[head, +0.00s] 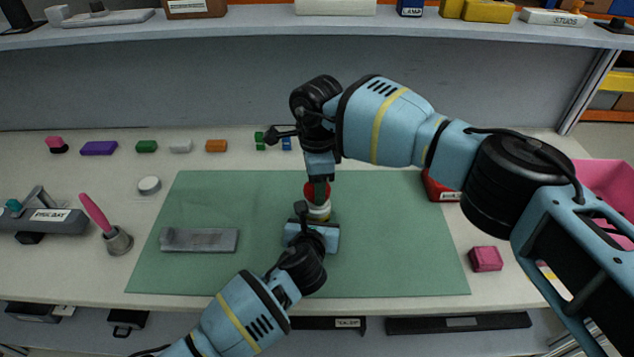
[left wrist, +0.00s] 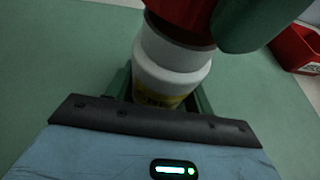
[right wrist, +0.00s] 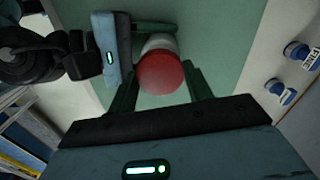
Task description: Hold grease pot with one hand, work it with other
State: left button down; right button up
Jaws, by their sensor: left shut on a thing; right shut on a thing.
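The grease pot (head: 319,212) is a white jar with a yellow label and a red cap, standing over the green mat (head: 400,230). My left gripper (head: 317,226) is shut on its lower body from the front; in the left wrist view the white pot (left wrist: 172,75) sits between the dark green fingers. My right gripper (head: 317,190) comes from above and is shut on the red cap (right wrist: 160,73), seen in the right wrist view with a finger on either side. The pot looks upright. Its base is hidden, so I cannot tell whether it touches the mat.
A grey metal plate (head: 198,240) lies on the mat's left. A cup with a pink-handled tool (head: 116,240) and a grey device (head: 45,220) stand further left. Coloured blocks line the back. A magenta block (head: 486,259) and a pink bin (head: 605,185) are right. A shelf runs above.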

jog(key=shift+r, duration=2)
pick_arm(q)
jog(key=shift+c, duration=2.4)
grip_release()
jog(key=shift+s, duration=0.1)
pick_arm(e)
jog(key=shift+r, duration=0.1)
pick_arm(q)
jog(key=shift+s+a+r, duration=0.1)
jog(key=shift+s+r, duration=0.15)
jog(key=shift+s, duration=0.05)
pick_arm(e)
jog(key=shift+r, duration=0.35)
pick_arm(q)
jog(key=p+v, duration=0.2)
jog(key=v, duration=0.8)
jog(key=shift+s+a+r, duration=0.1)
jog(key=shift+s+a, duration=0.05)
jog(key=shift+s, duration=0.4)
pick_arm(e)
notch_tip(320, 180, up, 6)
jog(key=t, duration=0.1)
jog(key=shift+r, duration=0.15)
